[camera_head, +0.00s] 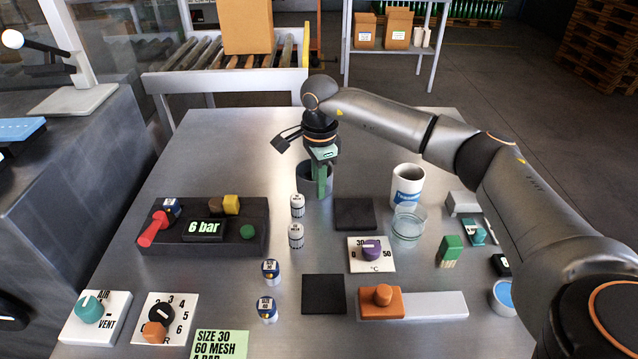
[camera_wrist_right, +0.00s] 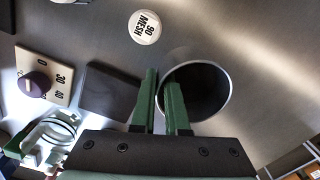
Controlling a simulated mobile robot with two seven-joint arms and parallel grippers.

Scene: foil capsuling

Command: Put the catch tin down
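The catch tin is a dark grey, open-topped cylinder (camera_head: 304,184) behind the middle of the table. In the right wrist view its round mouth and dark inside (camera_wrist_right: 206,95) show to the right of the fingers. My right gripper (camera_head: 321,182) points down at the tin, its green fingers (camera_wrist_right: 164,100) close together with the near rim between them, one finger inside and one outside. It appears shut on the tin's wall. The tin is upright; I cannot tell whether its base touches the table. My left gripper is not in view.
Dark square pads (camera_head: 355,214) and (camera_head: 323,294) lie on the steel table. Small white jars (camera_head: 297,206) stand left of the first pad. A white mug (camera_head: 407,186) and glass dish (camera_head: 408,226) stand right. The back left tabletop is clear.

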